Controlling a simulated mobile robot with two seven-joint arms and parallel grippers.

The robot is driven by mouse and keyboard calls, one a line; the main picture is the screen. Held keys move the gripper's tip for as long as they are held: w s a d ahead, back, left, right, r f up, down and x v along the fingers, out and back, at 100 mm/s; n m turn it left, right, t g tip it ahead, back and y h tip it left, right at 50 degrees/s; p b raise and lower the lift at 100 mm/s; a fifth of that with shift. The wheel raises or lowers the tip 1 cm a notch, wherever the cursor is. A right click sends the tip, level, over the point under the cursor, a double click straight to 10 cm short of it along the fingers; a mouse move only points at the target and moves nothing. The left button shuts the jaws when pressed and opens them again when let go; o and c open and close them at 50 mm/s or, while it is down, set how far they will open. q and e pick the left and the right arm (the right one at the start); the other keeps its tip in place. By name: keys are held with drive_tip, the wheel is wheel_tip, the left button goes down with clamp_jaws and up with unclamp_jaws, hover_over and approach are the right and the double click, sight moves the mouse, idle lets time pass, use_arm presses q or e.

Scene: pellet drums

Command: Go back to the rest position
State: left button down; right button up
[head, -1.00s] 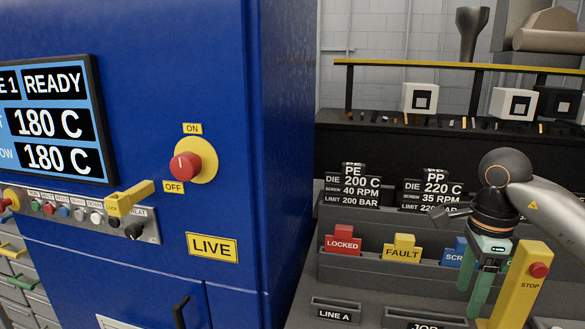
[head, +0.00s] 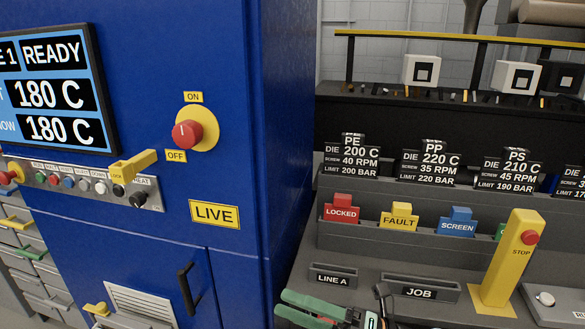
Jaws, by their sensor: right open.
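My right gripper (head: 283,304) is at the bottom edge of the head view, just right of the blue cabinet (head: 225,120). Its two green fingers point left and are apart, with nothing between them. It is in front of the LINE A holder (head: 333,278) and below it in the picture. Most of my right arm is cut off by the bottom edge. My left gripper is not in view.
A yellow STOP post (head: 508,262) stands on the grey bench at right. LOCKED (head: 341,211), FAULT (head: 399,218) and SCREEN (head: 457,223) tags sit in a rack. A JOB holder (head: 420,290) is near the gripper. The cabinet has a red knob (head: 187,134) and a black handle (head: 187,289).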

drive_tip(key=w+d+f+m+t+h, duration=0.1)
drive_tip(key=d+f+m+t+h, duration=0.5)
drive_tip(key=m, duration=0.5)
drive_tip(key=w+d+f+m+t+h, duration=0.1)
drive_tip(key=d+f+m+t+h, duration=0.2)
drive_tip(key=f+m+t+h, duration=0.65)
drive_tip(key=s+d+f+m+g+h, duration=0.1)
drive_tip(key=s+d+f+m+g, duration=0.2)
drive_tip(key=s+f+m+g, duration=0.2)
drive_tip(key=s+d+f+m+g+h, duration=0.1)
drive_tip(key=s+d+f+m+g, duration=0.3)
drive_tip(key=s+f+m+g, duration=0.2)
drive_tip(key=s+f+m, duration=0.2)
drive_tip(key=s+f, duration=0.2)
drive_tip(key=f, duration=0.1)
drive_tip(key=shift+s+f+h, duration=0.35)
drive_tip(key=shift+f, duration=0.05)
drive_tip(key=shift+d, duration=0.1)
